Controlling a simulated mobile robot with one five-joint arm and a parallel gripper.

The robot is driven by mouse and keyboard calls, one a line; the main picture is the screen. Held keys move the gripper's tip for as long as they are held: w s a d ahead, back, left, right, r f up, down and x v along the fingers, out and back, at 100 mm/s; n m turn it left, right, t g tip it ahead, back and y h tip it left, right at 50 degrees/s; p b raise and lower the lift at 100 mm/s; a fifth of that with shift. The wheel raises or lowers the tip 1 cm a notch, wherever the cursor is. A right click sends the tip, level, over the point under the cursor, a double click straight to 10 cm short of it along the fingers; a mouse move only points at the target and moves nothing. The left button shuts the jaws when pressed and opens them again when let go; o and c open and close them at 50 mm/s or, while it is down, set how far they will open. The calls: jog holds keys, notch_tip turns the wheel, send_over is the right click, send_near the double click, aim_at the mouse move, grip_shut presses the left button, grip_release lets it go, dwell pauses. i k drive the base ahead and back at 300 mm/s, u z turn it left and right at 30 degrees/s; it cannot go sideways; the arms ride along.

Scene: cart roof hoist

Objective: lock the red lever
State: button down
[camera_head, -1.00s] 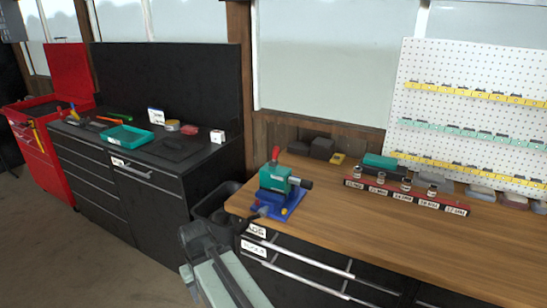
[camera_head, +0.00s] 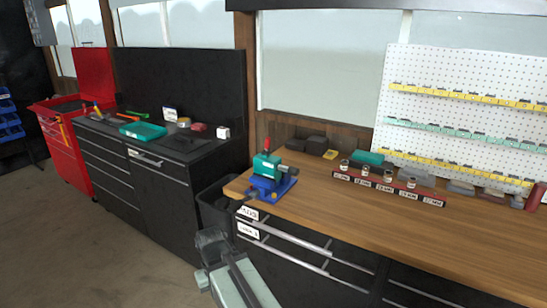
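The red lever (camera_head: 267,146) is a small, roughly upright handle on top of a green device (camera_head: 266,165). The device stands on a blue base (camera_head: 273,186) at the left front corner of the wooden workbench. The lever is small in view, so its exact setting is hard to tell. My arm (camera_head: 235,280) shows at the bottom, in front of and below the bench corner, well apart from the lever. No gripper fingers can be made out in this view.
The wooden bench (camera_head: 400,222) holds a red socket rack (camera_head: 388,187) and dark blocks right of the device. A dark bin (camera_head: 215,205) stands beside the bench's left end. A black cabinet (camera_head: 150,190) and red tool cart (camera_head: 62,150) are farther left. Open floor lies at lower left.

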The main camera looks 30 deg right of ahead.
aim_at(266, 152)
jog(key=k, duration=0.7)
jog(key=u, duration=0.45)
jog(key=i, duration=0.8)
jog(key=u, duration=0.8)
jog(key=i, duration=1.2)
jog(key=z, duration=0.4)
